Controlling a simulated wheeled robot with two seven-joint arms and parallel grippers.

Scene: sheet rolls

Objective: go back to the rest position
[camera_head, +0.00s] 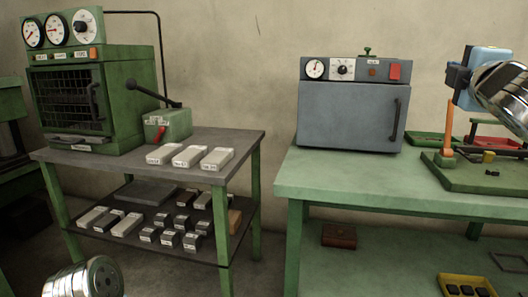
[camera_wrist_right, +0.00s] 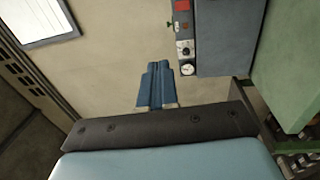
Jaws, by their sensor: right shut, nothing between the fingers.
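My right gripper (camera_wrist_right: 157,66) points away from the wrist in the right wrist view, its two blue fingers together with nothing between them. In the head view my right gripper (camera_head: 457,76) is at the upper right, raised above the green table and to the right of the grey oven. It looks clear of the oven and the table. My left gripper is out of view; only a silver link of my left arm shows at the bottom left edge.
The green table (camera_head: 350,183) carries a grey oven (camera_head: 347,115) and a green tray (camera_head: 478,175). A shelf table (camera_head: 235,142) at left holds a green oven (camera_head: 115,95) and several grey blocks. A yellow bin (camera_head: 467,286) sits below right. The green table's front left is bare.

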